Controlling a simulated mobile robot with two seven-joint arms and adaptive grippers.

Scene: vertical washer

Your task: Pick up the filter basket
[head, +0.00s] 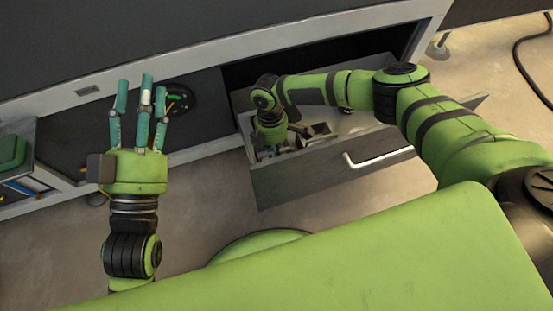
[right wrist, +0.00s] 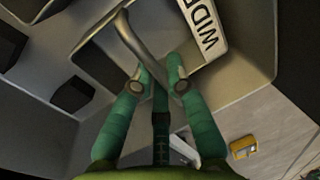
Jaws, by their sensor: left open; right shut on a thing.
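My right gripper (right wrist: 160,80) reaches down into an open drawer, with its teal fingertips closed together at a bent grey metal handle. I take this handle (right wrist: 128,40) to be part of the filter basket; its body is not clearly seen. A white label with black lettering (right wrist: 203,25) is just beyond the fingertips. In the head view my right gripper (head: 272,143) is low inside the drawer, partly hidden by its wrist and the drawer front. My left gripper (head: 140,105) is open and empty, fingers spread, in front of the cabinet at left.
The grey drawer (head: 330,172) is pulled out, with a metal bar handle (head: 378,158) on its front. Dark items (head: 318,129) lie inside it. A round black fitting (head: 180,98) is on the cabinet behind my left fingers. A green box (head: 12,152) is at far left.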

